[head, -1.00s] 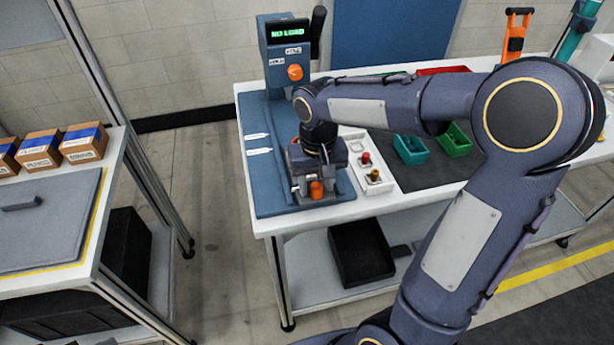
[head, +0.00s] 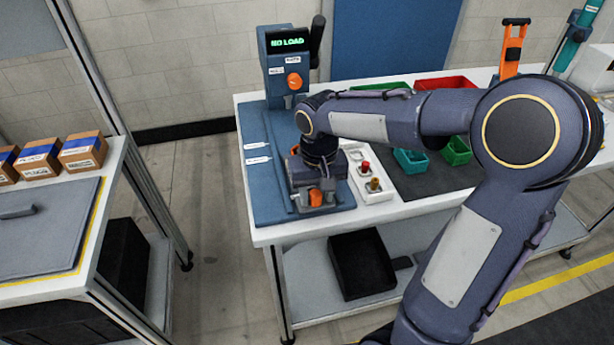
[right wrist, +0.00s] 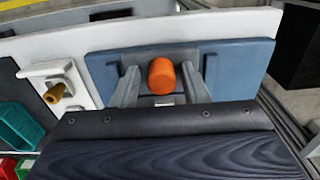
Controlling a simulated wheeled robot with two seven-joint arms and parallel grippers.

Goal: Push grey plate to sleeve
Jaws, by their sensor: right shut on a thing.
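My right gripper (head: 316,192) is low over the blue base (head: 262,195) of the bench fixture. In the right wrist view its two grey fingers (right wrist: 162,88) flank an orange cylinder (right wrist: 162,75), and the gripper is shut on it. The orange cylinder also shows in the head view (head: 315,198). A blue-grey plate (right wrist: 235,65) lies around and beyond the fingers. A grey plate as such is hard to single out there, because my gripper and wrist cover the middle of the fixture. I cannot make out a sleeve. My left gripper is out of view.
A post with a NO LOAD display (head: 287,42) and orange knob stands behind the fixture. A white block (head: 374,185) with red and brass knobs is beside the gripper. Teal and green bins (head: 410,161) lie right. A grey panel with a handle (head: 40,225) lies on the left table.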

